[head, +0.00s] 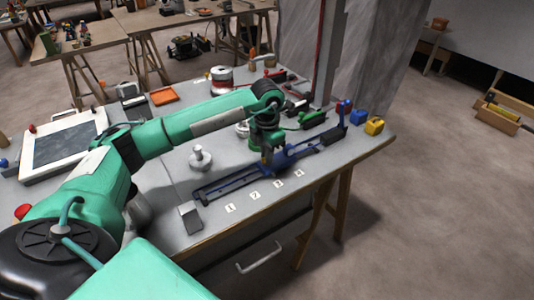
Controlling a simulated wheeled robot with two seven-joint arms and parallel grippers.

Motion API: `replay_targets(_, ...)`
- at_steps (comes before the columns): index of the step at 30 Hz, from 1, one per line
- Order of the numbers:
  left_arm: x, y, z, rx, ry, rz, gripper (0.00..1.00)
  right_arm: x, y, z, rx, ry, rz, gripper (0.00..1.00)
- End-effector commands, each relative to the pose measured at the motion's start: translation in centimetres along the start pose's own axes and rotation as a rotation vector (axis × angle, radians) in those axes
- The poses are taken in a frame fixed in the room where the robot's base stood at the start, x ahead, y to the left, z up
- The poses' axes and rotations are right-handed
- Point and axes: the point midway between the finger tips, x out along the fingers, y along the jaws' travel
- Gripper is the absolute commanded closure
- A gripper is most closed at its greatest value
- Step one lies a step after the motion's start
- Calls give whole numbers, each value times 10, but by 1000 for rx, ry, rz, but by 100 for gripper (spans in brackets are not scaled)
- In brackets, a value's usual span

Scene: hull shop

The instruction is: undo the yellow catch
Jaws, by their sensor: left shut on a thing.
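A long blue rail fixture (232,182) lies slantwise along the bench's front. My left gripper (271,158) points down at the middle of this rail, left of and apart from the yellow piece. It is shut on a blue part there, mostly hidden by the fingers. My right gripper is out of view.
A white knobbed piece (200,158) stands behind the rail's left end. Numbered tags (255,195) lie in front of the rail. A green tool (312,119) lies behind it. A framed dark panel (65,142) is at left, an orange tray (164,96) at the back.

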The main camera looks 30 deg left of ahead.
Motion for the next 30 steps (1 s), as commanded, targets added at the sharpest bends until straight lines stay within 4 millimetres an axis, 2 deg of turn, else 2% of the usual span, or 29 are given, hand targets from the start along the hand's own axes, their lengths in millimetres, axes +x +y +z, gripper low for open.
replay_targets(11,-1,1,0,-6,-2,1,100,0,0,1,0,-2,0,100)
replay_targets(12,-1,1,0,-6,-2,1,81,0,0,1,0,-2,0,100)
replay_targets(14,-1,1,0,-5,-2,1,70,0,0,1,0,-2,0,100)
replay_targets(15,-1,1,0,-5,-2,1,67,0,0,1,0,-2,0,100)
replay_targets(25,-4,0,0,-3,-2,1,67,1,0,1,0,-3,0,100)
replay_targets(30,-29,1,1,-3,-6,2,67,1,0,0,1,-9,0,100)
